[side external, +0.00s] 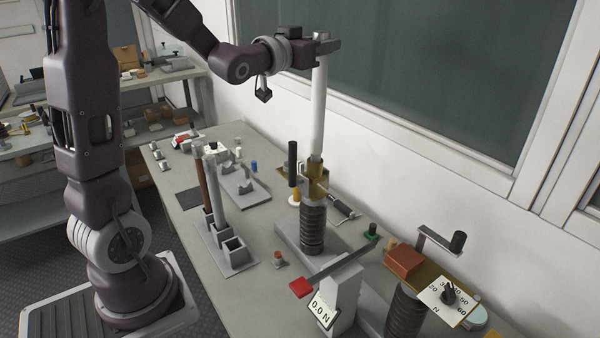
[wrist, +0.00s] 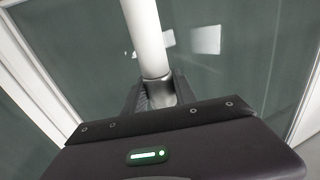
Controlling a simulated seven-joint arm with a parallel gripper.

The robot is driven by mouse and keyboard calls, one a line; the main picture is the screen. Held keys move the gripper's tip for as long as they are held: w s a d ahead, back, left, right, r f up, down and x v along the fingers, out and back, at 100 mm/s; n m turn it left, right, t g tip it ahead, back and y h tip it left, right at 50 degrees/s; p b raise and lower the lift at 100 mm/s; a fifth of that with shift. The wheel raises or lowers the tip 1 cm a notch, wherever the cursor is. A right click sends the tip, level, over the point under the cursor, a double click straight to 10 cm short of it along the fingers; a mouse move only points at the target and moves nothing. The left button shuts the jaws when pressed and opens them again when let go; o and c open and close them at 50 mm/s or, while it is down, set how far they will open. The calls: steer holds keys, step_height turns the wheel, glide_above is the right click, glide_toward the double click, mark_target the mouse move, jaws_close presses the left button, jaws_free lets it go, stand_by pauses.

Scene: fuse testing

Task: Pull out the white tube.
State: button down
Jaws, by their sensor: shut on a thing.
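The white tube (side external: 318,105) stands upright above the black ribbed post (side external: 313,230) in the side view. Its lower metal end is at the brass clip (side external: 319,180) on top of that post; I cannot tell how deep it sits in the clip. My gripper (side external: 320,46) is shut on the tube's upper end, with the arm reaching in from the left. In the wrist view the white tube (wrist: 146,38) runs up out of the picture, and its metal end cap (wrist: 160,92) is between my two fingers.
A grey rack (side external: 233,252) with square sockets stands to the left, holding a brown tube (side external: 201,185) and a pale one (side external: 213,180). In front are a lever with a red end (side external: 301,288) and a display (side external: 322,310) reading 0.0 N.

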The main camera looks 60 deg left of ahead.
mark_target(323, 31)
steer(key=shift+d+r, duration=0.1)
steer(key=shift+r, duration=2.45)
